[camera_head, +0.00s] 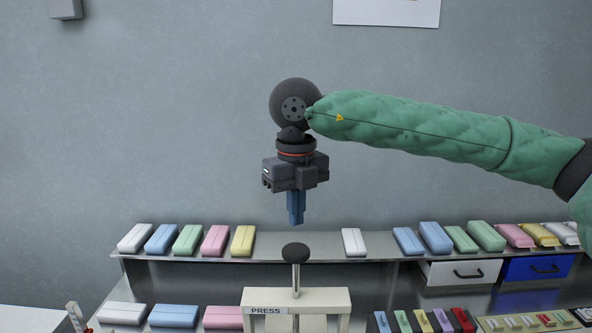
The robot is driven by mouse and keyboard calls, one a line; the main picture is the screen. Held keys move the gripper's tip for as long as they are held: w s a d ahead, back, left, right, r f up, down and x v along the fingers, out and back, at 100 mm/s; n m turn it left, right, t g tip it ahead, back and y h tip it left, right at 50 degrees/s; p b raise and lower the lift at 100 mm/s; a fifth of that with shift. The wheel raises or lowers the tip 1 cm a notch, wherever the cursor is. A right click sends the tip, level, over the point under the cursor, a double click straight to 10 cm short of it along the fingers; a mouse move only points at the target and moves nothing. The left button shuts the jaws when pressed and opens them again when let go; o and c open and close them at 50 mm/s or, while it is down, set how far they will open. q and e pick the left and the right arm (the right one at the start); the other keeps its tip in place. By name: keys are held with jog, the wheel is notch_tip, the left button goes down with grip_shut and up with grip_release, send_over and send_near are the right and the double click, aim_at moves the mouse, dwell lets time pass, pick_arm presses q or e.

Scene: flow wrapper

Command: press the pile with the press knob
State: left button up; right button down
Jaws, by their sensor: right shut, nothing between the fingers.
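The press (252,299) is a cream frame with a "PRESS" label, at the bottom centre of the head view. Its press knob (295,253) is a dark round ball on a thin metal rod, standing above the frame. My right gripper (296,221) points straight down with its blue fingers shut and empty. It hangs above the knob, apart from it, with a small gap in the picture. The pile is not visible; the lower part of the press is cut off by the frame's edge. My left gripper is not in view.
A metal shelf (190,256) behind the press carries several coloured wrapped packs. A white drawer (460,272) and a blue drawer (537,268) sit at the right. More packs lie in front, left and right of the press. The air around my gripper is clear.

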jog(key=shift+r, duration=2)
